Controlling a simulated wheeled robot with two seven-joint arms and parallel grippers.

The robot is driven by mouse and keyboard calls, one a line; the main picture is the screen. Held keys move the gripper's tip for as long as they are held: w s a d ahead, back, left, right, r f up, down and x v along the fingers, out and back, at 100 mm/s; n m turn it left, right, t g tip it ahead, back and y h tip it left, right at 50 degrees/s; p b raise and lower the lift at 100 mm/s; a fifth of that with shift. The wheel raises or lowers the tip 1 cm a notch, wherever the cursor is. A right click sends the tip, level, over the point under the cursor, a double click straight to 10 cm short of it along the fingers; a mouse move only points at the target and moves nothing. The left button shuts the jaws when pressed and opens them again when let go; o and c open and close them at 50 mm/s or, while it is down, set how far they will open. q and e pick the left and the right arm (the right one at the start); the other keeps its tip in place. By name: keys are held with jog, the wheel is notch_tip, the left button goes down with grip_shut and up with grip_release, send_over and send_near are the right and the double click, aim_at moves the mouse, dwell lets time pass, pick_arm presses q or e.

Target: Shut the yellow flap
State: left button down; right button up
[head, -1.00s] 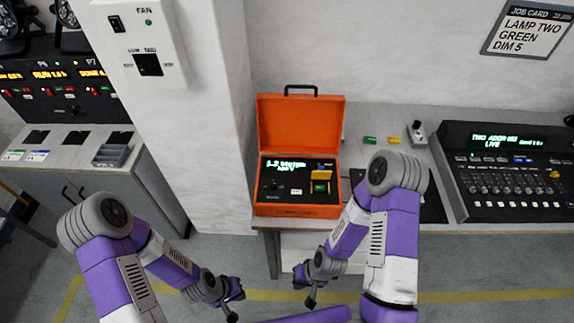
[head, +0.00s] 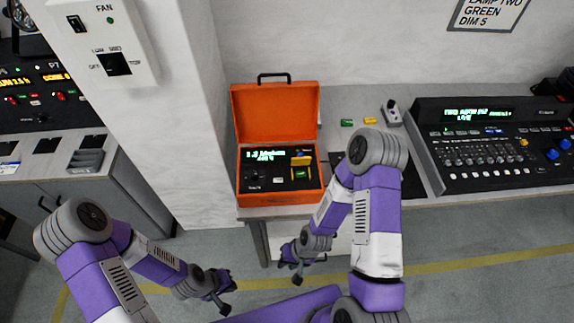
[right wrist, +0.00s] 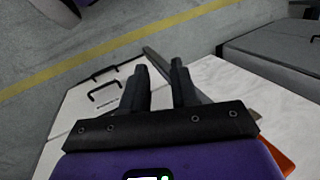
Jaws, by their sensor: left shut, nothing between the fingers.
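The yellow flap (head: 302,160) stands raised on the dark panel of the open orange case (head: 279,199), at its right side. A green button (head: 301,174) shows uncovered just below it. My left gripper (head: 225,299) is shut and empty, low in front of the bench and left of the case. My right gripper (head: 296,275) is below the bench's front edge, apart from the case and flap. A sliver of orange shows at that view's lower right.
The case's lid (head: 274,111) is up. Green (head: 347,122) and yellow (head: 370,120) blocks lie on the bench behind my right arm. A lighting console (head: 490,150) is at the right. A white pillar (head: 185,150) stands left of the case. Floor in front is clear.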

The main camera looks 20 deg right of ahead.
jog(key=shift+o, duration=1.2)
jog(key=w+d+r+m+t+p, duration=0.1)
jog(key=w+d+r+m+p, duration=0.1)
jog(key=w+r+m+p, duration=0.2)
jog(key=w+r, duration=0.2)
jog(key=w, duration=0.2)
jog(key=shift+r, duration=0.35)
jog(key=m+t+p, duration=0.2)
jog(key=m+p, duration=0.5)
jog(key=m, duration=0.5)
send_near(300, 155)
jog(key=f, duration=0.1)
jog(key=x, duration=0.7)
jog(key=shift+w+a+f, duration=0.2)
jog(key=shift+w+a, duration=0.05)
jog(key=shift+w, duration=0.05)
grip_shut()
